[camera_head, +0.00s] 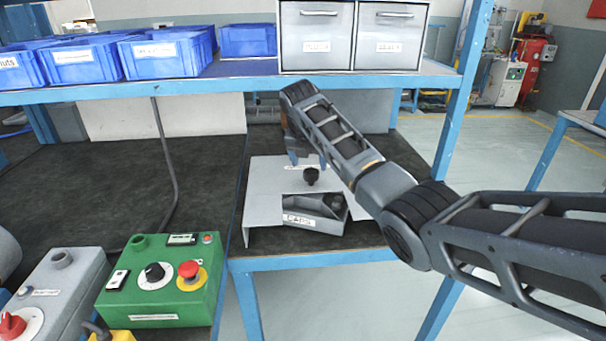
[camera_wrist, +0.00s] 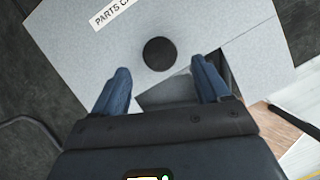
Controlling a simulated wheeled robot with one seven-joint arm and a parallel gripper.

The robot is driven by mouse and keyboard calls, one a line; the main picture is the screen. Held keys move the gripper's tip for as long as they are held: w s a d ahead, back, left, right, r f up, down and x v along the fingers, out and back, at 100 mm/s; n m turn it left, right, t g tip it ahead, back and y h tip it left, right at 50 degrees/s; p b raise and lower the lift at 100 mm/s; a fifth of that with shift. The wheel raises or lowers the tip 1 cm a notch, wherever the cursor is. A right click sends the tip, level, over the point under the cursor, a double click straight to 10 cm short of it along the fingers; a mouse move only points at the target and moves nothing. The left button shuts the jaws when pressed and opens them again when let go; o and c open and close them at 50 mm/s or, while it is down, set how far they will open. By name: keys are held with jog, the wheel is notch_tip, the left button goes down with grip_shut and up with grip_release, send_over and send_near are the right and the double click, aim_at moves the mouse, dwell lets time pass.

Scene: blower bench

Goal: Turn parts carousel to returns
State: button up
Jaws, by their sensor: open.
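The parts carousel (camera_head: 262,192) is a pale grey housing on the dark bench mat, with a black knob (camera_head: 311,176) on its top. A front opening shows a grey bin (camera_head: 313,221) with a white label too small to read surely. In the wrist view the carousel top (camera_wrist: 90,50) carries a label starting "PARTS C", partly cut off. The round black knob (camera_wrist: 159,54) lies just beyond and between my fingertips. My gripper (camera_head: 307,159) is open and empty, its blue fingers pointing down above the carousel near the knob (camera_wrist: 162,78), apart from it.
A shelf (camera_head: 240,77) with blue bins (camera_head: 165,55) and two grey drawers (camera_head: 388,38) runs above the bench. A green control box (camera_head: 160,285) with a red button and a grey box (camera_head: 62,280) stand at front left. The left mat is mostly clear.

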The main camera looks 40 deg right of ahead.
aim_at(311, 171)
jog(key=shift+x, duration=2.35)
grip_shut()
